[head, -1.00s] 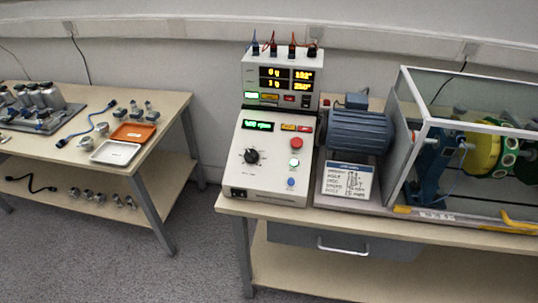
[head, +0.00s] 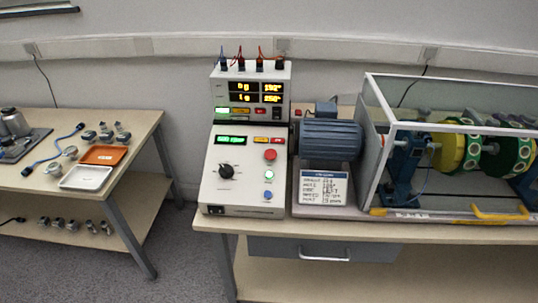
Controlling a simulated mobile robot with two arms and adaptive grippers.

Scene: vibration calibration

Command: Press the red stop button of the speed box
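The speed box (head: 232,190) is a white console with a sloped front, standing at the left end of the right-hand table. Its red stop button (head: 270,155) is a round knob on the right of the sloped face, fully visible. Below it are a green-lit button (head: 269,175) and a blue button (head: 268,195). A black dial (head: 226,172) is to the left, and a green display (head: 231,140) is near the top of the face. Neither of my grippers shows in the head view.
A display unit (head: 250,91) with cables stands behind the box. A blue motor (head: 330,138) and a glass-guarded rotor rig (head: 375,177) are on its right. A side table (head: 40,180) holds an orange tray (head: 103,155), a white tray (head: 85,177) and sensors. Floor shows between the tables.

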